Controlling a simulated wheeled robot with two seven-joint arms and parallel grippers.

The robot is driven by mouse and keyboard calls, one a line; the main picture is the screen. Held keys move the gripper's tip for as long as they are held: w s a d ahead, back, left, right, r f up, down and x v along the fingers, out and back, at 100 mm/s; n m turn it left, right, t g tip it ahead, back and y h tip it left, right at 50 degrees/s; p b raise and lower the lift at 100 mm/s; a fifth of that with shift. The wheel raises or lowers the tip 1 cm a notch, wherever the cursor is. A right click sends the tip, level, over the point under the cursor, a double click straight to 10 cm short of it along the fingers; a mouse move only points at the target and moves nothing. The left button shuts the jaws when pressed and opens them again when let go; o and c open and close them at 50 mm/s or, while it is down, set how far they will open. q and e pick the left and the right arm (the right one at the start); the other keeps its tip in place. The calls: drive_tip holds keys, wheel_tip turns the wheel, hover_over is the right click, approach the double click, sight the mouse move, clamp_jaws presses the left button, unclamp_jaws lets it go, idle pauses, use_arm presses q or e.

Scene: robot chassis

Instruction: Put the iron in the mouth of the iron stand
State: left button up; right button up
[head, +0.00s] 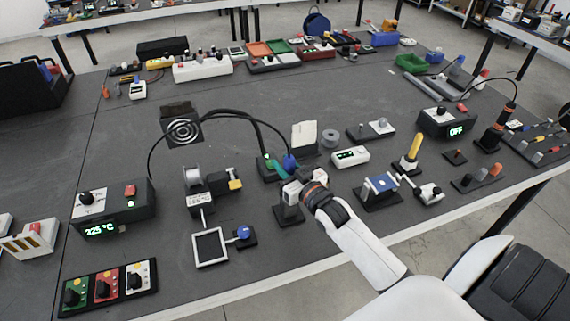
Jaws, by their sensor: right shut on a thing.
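The iron (290,161) shows as a small blue end with a black cable, just behind my right gripper (293,184). My right gripper is shut on it, and the fingers and wrist hide most of the iron, including its tip. The iron stand (289,215) appears to be the black block on a flat base directly below and in front of the gripper. The gripper overlaps its top in the head view, so I cannot tell whether the iron touches the mouth. My left gripper is not in view.
A spool holder (198,185) and a white-framed pad (209,247) are left of the gripper. A blue clamp (381,186) is close on the right. Another station reading OFF (447,122) stands farther right.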

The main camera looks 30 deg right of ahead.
drive_tip(key=shift+f+b, duration=0.7)
drive_tip(key=shift+f, duration=0.35)
drive_tip(key=o, duration=1)
drive_tip(key=shift+s, duration=0.1)
drive_tip(key=s+b, duration=0.1)
drive_tip(key=s, duration=1.1)
drive_tip(key=shift+b, duration=0.3)
drive_tip(key=shift+w+d, duration=0.1)
drive_tip(key=shift+d, duration=0.05)
wheel_tip(320, 180, up, 10)
drive_tip(key=p, duration=1)
drive_tip(key=shift+p, duration=0.4)
